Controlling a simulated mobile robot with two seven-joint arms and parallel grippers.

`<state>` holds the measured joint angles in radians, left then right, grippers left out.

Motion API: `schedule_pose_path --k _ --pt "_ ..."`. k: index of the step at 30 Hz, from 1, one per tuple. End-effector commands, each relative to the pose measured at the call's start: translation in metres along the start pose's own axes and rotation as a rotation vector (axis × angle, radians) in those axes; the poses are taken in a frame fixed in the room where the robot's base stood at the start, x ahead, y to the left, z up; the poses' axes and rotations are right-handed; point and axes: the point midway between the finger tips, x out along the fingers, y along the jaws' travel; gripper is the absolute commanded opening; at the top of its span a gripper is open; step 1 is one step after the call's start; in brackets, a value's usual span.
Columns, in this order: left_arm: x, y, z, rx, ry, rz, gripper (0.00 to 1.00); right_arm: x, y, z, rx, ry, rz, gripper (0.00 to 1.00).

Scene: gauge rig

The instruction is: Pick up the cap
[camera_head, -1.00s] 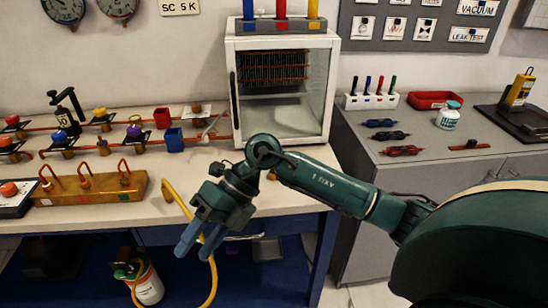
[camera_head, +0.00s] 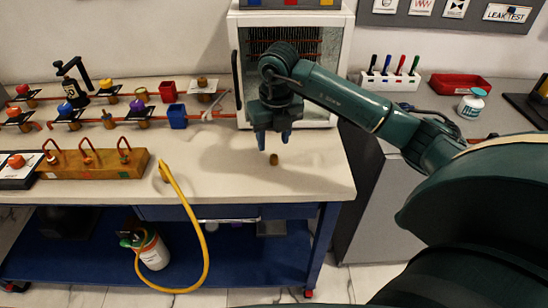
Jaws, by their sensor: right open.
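A small brass-brown cap (camera_head: 273,159) stands on the pale bench top (camera_head: 320,180), in front of the glass-doored cabinet. My right gripper (camera_head: 273,141) points down just above and behind the cap in the picture, its two blue-grey fingers apart. Nothing shows between the fingers, and the cap appears clear of them. The exact height of the fingertips over the bench is hard to tell. My left gripper is not in view.
The white cabinet (camera_head: 241,107) stands close behind my right gripper. A yellow hose (camera_head: 188,205) hangs over the bench's front edge. A wooden block with copper loops (camera_head: 60,172), blue cup (camera_head: 177,117) and red cup (camera_head: 168,91) are left. Bench around the cap is clear.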

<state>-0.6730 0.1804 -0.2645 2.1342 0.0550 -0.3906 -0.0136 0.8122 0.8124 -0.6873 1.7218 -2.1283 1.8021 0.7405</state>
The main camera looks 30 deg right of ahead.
Motion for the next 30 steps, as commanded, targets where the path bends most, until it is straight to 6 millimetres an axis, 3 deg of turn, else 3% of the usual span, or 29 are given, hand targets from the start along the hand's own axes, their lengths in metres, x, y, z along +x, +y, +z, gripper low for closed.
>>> schedule_pose_path --k 6,15,24,30 --pt "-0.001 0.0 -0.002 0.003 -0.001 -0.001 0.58 0.016 -0.001 -0.001 0.0 0.003 0.001 0.45" --pt "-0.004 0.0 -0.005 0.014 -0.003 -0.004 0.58 0.057 -0.004 -0.002 -0.001 0.002 0.001 0.45" --pt "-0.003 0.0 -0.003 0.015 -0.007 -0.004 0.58 0.062 -0.004 -0.001 -0.002 -0.001 0.002 0.45" --pt "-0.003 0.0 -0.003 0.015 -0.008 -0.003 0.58 0.061 -0.004 -0.001 -0.002 -0.001 0.002 0.28"
